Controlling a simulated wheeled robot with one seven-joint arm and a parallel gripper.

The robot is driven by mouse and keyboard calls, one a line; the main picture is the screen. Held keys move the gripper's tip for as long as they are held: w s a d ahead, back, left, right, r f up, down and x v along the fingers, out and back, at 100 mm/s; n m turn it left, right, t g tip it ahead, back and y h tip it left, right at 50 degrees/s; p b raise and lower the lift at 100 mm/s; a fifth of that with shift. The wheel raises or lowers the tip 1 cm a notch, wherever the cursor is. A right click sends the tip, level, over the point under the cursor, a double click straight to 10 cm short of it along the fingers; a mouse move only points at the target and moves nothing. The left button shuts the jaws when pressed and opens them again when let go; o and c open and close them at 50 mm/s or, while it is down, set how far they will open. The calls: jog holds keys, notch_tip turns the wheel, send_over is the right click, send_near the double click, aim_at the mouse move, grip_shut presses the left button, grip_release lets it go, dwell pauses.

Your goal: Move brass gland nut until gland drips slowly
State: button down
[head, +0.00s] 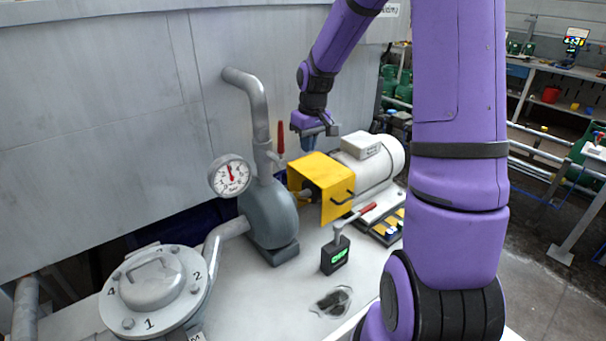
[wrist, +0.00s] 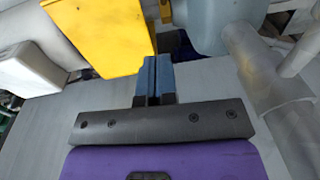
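The grey pump (head: 268,215) stands on the pale bench, with a yellow guard (head: 325,180) to its right. The pump body also shows in the wrist view (wrist: 215,20), and so does the yellow guard (wrist: 105,35). A small brownish metal part, perhaps the brass gland nut (wrist: 165,10), shows between them at the top edge of the wrist view. I cannot make out the nut clearly in the head view, nor any drip. My gripper (head: 312,145) is above the guard's far side. In the wrist view its blue fingers (wrist: 153,72) are together with nothing visible between them.
A white motor (head: 372,165) stands right of the guard.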

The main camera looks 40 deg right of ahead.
send_over(304, 200)
jog(key=w+d, duration=0.2)
notch_tip(304, 200, down, 9)
jog(key=f, duration=0.2)
jog(key=s+f, duration=0.1)
jog(key=shift+a+f, duration=0.1)
jog(key=shift+a, duration=0.3)
jog(key=shift+s+f, duration=0.3)
jog(key=shift+f, duration=0.15)
jog(key=shift+s+a+f, duration=0.15)
jog(key=shift+s+f, duration=0.55)
jog(key=shift+f, duration=0.05)
